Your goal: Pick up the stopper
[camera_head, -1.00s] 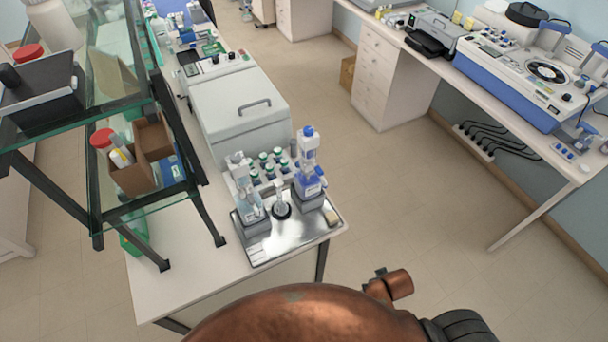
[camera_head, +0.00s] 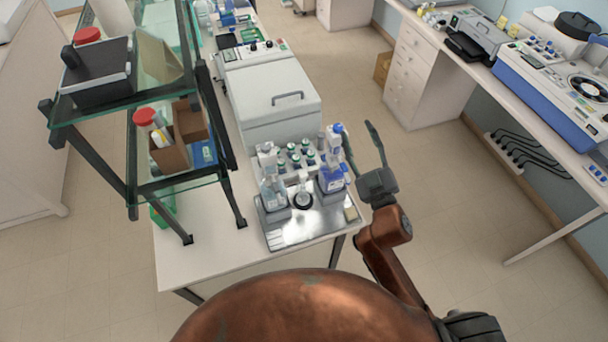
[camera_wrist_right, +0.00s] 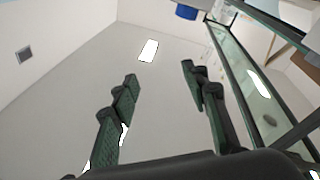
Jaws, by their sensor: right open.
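A small clear stopper (camera_head: 303,188) appears to stand on a dark round base (camera_head: 303,201) in the middle of the metal tray; it is too small to tell its exact shape. A clear bottle (camera_head: 272,192) stands left of it and a blue-labelled bottle (camera_head: 331,177) with a blue top stands right of it. My right gripper (camera_head: 357,130) is raised to the right of the tray, fingers spread, empty and apart from everything. In the right wrist view its open fingers (camera_wrist_right: 160,74) frame wall and ceiling. My left gripper is not in view.
The metal tray (camera_head: 290,238) lies at the table's (camera_head: 220,264) near corner. Several green-capped vials (camera_head: 292,150) stand behind the bottles, before a white lidded box (camera_head: 270,100). A glass shelf (camera_head: 180,185) rises at left. Open floor (camera_head: 440,190) lies right.

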